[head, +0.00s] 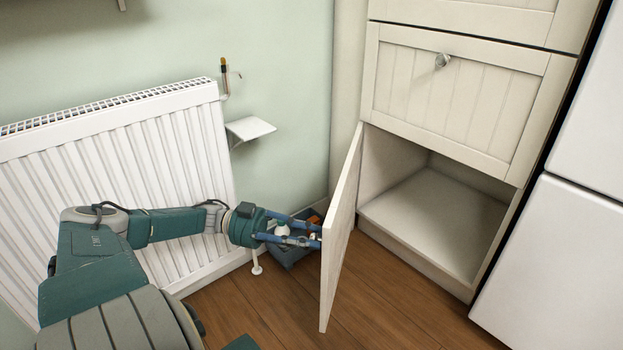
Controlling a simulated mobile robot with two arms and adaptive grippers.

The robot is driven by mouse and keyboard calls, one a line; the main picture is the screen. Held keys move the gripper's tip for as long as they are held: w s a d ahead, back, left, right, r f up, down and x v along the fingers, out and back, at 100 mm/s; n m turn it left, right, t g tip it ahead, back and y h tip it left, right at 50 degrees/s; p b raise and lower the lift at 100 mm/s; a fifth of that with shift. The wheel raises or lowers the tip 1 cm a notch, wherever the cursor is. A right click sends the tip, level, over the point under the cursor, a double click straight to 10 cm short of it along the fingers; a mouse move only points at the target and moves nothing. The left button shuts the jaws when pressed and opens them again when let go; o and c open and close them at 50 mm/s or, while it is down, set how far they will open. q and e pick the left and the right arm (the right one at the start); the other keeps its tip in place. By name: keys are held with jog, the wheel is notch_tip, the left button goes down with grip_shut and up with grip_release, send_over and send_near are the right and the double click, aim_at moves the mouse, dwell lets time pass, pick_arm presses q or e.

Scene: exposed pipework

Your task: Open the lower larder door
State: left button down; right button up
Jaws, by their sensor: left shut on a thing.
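The lower larder door (338,235) stands swung wide open, hinged on its left side. Its inside face is towards me, and the empty lower compartment (435,215) shows beside it. My left gripper (315,235) is at the door's outer side, to its left, with its fingers shut at about mid-height. It is shut on the door's knob, which is mostly hidden by the fingers and the door. My right gripper is not in view.
A white radiator (110,175) runs along the wall beside my left arm. A dark box (290,257) sits on the floor behind the gripper. A closed upper larder door (455,95) is above. A white appliance (560,250) stands at the right. The wooden floor in front is clear.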

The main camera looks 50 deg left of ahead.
pick_arm(q)
jog(key=c, duration=1.4)
grip_release()
